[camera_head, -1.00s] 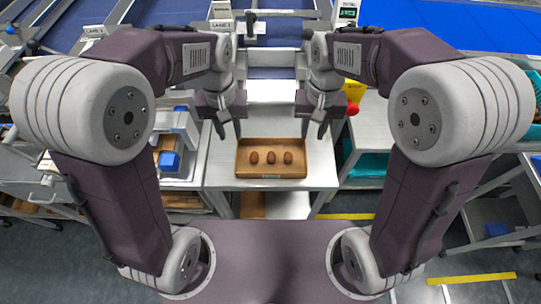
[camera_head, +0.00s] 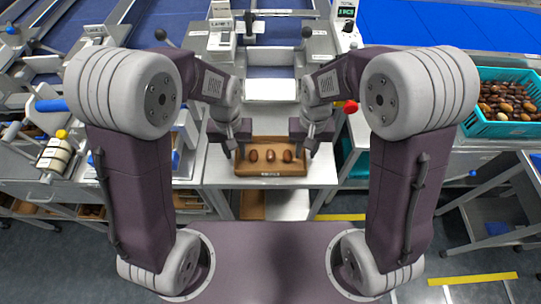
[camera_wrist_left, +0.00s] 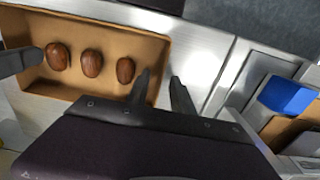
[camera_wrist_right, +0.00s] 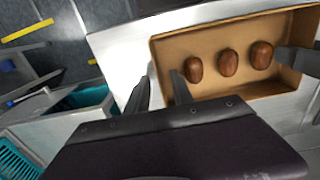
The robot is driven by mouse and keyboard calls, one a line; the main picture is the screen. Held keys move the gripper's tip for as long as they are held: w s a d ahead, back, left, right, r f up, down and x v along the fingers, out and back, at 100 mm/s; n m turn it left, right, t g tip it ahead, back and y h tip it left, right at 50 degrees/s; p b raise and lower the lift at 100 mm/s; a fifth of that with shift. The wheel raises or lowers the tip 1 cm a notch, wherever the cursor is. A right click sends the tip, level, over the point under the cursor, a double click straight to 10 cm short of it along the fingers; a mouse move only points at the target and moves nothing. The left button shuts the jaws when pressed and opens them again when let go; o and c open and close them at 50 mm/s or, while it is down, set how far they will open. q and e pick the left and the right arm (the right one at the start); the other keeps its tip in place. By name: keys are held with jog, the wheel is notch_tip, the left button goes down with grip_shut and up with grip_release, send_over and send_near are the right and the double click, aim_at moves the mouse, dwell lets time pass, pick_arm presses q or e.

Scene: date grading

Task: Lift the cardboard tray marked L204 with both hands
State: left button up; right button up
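The brown cardboard tray (camera_head: 252,168) lies flat on the light metal table with three brown dates (camera_head: 271,155) in a row inside. It also shows in the left wrist view (camera_wrist_left: 76,91) and right wrist view (camera_wrist_right: 215,32). A small label on its front wall is too small to read. My left gripper (camera_head: 237,150) is open at the tray's left end; in its wrist view (camera_wrist_left: 159,82) the fingers appear either side of the end wall. My right gripper (camera_head: 307,150) is open at the right end, its fingers (camera_wrist_right: 163,74) likewise either side of that wall. Finger depth is unclear.
The metal table (camera_head: 320,172) has bare room around the tray. A turquoise crate of dates (camera_head: 478,128) stands at right. A blue conveyor (camera_head: 430,30) lies at the back right.

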pick_arm(q)
jog(key=shift+s+f, duration=0.1)
jog(key=shift+f, duration=0.2)
pick_arm(e)
jog(key=shift+s+f, duration=0.1)
jog(key=shift+f, duration=0.2)
pick_arm(q)
grip_shut()
pick_arm(e)
grip_shut()
dwell(0.8)
